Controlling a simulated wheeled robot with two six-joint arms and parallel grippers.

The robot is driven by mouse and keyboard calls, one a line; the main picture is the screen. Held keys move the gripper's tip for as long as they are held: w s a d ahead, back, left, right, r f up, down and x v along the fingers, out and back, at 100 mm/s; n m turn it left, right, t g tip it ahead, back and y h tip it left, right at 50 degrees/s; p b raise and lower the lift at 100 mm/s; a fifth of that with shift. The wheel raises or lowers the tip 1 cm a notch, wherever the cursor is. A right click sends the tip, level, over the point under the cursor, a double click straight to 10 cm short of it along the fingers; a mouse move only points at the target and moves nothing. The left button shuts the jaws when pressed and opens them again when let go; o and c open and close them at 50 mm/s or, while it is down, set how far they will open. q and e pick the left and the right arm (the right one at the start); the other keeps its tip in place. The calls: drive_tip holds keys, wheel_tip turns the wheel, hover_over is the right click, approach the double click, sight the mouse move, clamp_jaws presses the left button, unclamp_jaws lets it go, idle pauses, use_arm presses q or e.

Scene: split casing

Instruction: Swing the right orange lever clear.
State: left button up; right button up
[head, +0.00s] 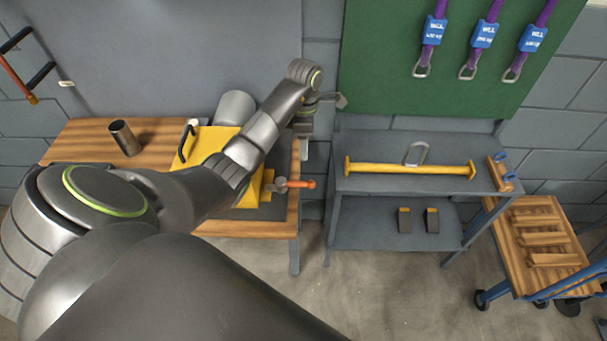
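The yellow casing (207,146) sits on a dark mat on the wooden bench, partly hidden behind my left arm. The right orange lever (302,184) sticks out to the right from a grey pivot at the casing's right side, with its tip over the bench's right edge. My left gripper (304,150) points down just above and behind the lever and appears apart from it. Its fingers are small and seen edge-on, so their opening is unclear. Any lever on the casing's left side is hidden by my arm. My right gripper is not in view.
A black handle (187,143) stands on the casing. A metal cup (125,138) and a grey cylinder (236,107) stand on the bench. A grey shelf (374,185) bearing a yellow bar (408,169) stands to the right, across a narrow gap.

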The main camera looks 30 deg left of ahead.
use_arm(q)
drive_tip(key=f+b, duration=0.2)
drive_tip(key=f, duration=0.1)
drive_tip(key=s+f+b, duration=0.1)
drive_tip(key=f+b, duration=0.2)
drive_tip(key=f, duration=0.1)
drive_tip(key=d+f+b, duration=0.1)
drive_tip(key=f+b, duration=0.1)
drive_tip(key=f, duration=0.2)
drive_tip(key=shift+s+f+b, duration=0.1)
drive_tip(key=shift+s+b, duration=0.15)
drive_tip(key=shift+b, duration=0.1)
drive_tip(key=shift+s+f, duration=0.1)
drive_tip(key=shift+f, duration=0.35)
clamp_jaws()
